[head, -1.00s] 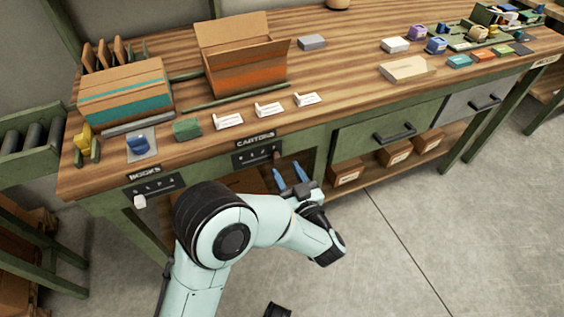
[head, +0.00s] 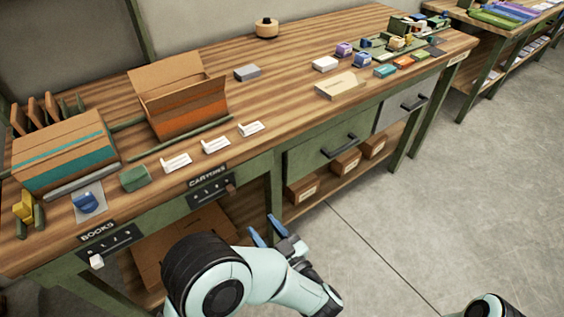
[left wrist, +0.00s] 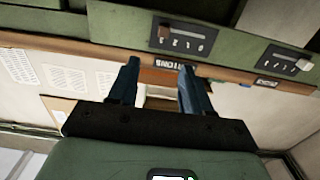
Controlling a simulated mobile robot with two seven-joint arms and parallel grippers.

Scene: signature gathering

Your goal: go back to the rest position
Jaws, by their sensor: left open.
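My left gripper (head: 266,232) is in the lower middle of the head view, in front of the workbench (head: 300,92) and below the level of its top. Its two blue fingers are apart with nothing between them. In the left wrist view the fingers (left wrist: 157,88) point toward the bench's green front, with a gap between them. Part of my right arm (head: 490,306) shows at the bottom right edge of the head view. Its gripper is out of the picture.
On the bench are an open carton (head: 185,108), a box with a teal stripe (head: 65,155), white cards (head: 215,146) and a beige block (head: 338,86). Slider panels (head: 212,190) and drawers (head: 325,146) line its front. Bare floor (head: 430,200) lies to the right.

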